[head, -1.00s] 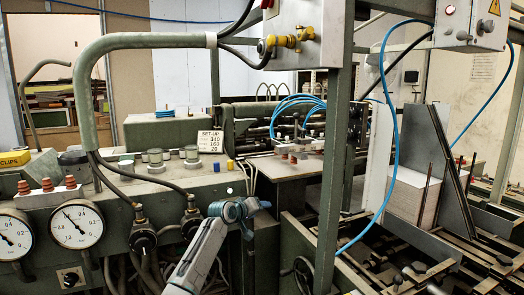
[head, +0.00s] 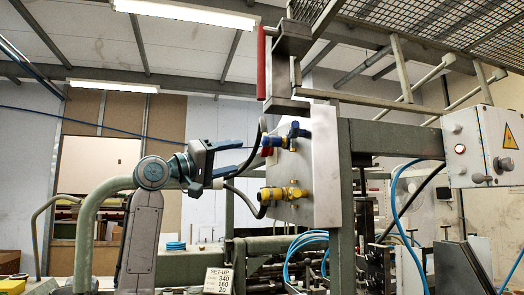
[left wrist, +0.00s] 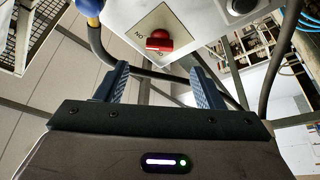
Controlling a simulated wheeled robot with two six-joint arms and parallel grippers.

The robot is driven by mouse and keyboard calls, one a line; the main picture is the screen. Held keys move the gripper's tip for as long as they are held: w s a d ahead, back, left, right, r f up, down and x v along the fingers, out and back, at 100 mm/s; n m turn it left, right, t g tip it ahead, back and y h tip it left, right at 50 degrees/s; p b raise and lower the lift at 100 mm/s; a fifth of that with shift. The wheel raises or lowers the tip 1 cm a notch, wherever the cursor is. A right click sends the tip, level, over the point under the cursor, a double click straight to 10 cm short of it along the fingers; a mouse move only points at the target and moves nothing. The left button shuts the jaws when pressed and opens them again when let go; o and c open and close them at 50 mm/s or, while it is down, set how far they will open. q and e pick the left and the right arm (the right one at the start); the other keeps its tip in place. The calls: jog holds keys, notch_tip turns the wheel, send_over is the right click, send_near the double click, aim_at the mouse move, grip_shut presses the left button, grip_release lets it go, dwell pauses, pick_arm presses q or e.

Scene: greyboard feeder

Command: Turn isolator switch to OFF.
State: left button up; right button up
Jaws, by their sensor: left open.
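The isolator switch is a red knob (left wrist: 159,41) on a pale square plate (left wrist: 168,22) with lettering, only partly legible. In the left wrist view it lies just beyond the fingertips, between their lines. In the head view a bit of the red knob (head: 267,151) shows at the left side of the grey control box (head: 322,165). My left gripper (head: 238,160) is open and empty, pointing right at that side of the box, with a gap to the knob. Its two dark blue fingers frame an empty space in the wrist view (left wrist: 158,70). My right gripper is in neither view.
Blue and yellow fittings (head: 284,193) with black hoses stick out of the box near the gripper. A thick green pipe (head: 88,230) rises at the left. A red upright bar (head: 261,62) stands above the box. Another grey box (head: 482,146) with a warning sign is at the right.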

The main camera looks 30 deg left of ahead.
aim_at(262, 150)
pick_arm(q)
jog(key=p+x, duration=0.4)
jog(key=x, duration=0.4)
jog(key=shift+w+d+r, duration=0.15)
jog(key=shift+w+d, duration=0.1)
jog(key=shift+w, duration=0.25)
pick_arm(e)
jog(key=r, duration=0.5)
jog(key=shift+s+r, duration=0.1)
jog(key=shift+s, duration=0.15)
pick_arm(q)
jog(key=shift+c, duration=0.2)
jog(key=c, duration=0.9)
